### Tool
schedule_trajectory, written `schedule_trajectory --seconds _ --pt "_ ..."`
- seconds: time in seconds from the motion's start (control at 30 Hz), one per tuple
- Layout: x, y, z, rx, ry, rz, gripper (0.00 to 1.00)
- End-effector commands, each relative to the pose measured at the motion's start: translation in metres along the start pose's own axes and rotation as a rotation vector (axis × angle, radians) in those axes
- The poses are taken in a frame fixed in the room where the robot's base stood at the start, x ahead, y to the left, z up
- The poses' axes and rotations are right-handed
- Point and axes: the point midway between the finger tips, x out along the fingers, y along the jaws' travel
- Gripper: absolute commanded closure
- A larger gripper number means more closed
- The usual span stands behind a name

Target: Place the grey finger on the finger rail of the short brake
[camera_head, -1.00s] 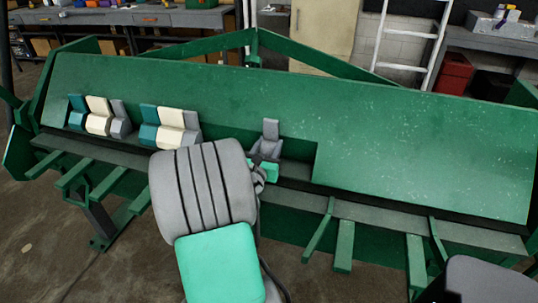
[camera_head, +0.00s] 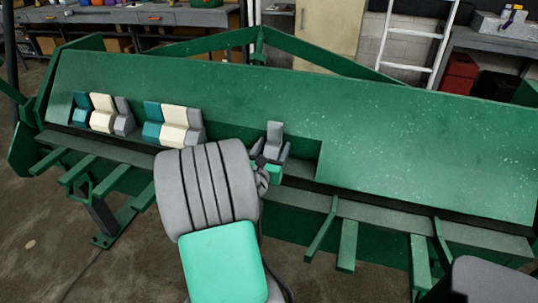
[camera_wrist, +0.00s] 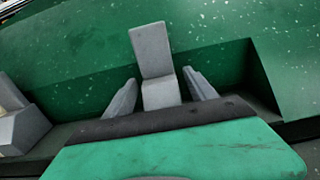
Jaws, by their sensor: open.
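The grey finger (camera_head: 274,138) stands upright in the recess of the green short brake (camera_head: 420,150), to the right of the other fingers. In the wrist view the grey finger (camera_wrist: 152,58) leans slightly left in the picture. My gripper (camera_head: 271,152) is open, with one jaw on each side of the finger's lower part. In the wrist view a gap shows between the finger and each jaw of my gripper (camera_wrist: 161,96). The finger's foot and the rail under it are hidden behind my gripper's body.
Two groups of teal, cream and grey fingers (camera_head: 103,113) (camera_head: 174,124) stand on the rail to the left. The recess ends at a green step just right of the finger. Green bars (camera_head: 347,245) stick out at the brake's front. A ladder (camera_head: 435,45) stands behind.

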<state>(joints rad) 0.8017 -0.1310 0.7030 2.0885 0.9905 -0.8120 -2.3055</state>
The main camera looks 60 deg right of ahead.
Motion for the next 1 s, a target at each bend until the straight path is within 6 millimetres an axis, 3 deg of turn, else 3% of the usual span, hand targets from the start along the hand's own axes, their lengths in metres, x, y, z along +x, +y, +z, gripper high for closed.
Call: schedule_trajectory --seconds 0.3,0.5,1.0 --pt "-0.076 0.004 -0.003 -0.002 0.003 0.012 0.35" --pt "-0.11 0.002 -0.002 -0.003 0.003 0.007 0.35" --pt "-0.118 -0.001 -0.001 -0.001 0.001 0.0 0.35"
